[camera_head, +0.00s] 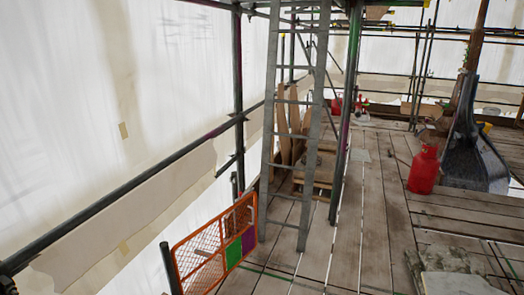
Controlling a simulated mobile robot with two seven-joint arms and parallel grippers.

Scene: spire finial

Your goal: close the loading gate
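The loading gate (216,252) is an orange mesh-and-bar panel at the lower left in the head view. It has a green patch and a purple patch on its right part. Its left side is beside a dark upright post (168,270). Its far edge reaches close to the foot of the ladder. The bottom of the gate runs near the frame's lower edge. I cannot tell from this view whether the gate is latched. Neither of my grippers shows in the head view.
A grey ladder (269,115) stands on the planks just beyond the gate. A dark scaffold pole (346,110) rises right of it. A long rail (125,195) runs along the white sheeting. A red gas cylinder (424,170) stands at right. The plank floor (375,220) between is mostly clear.

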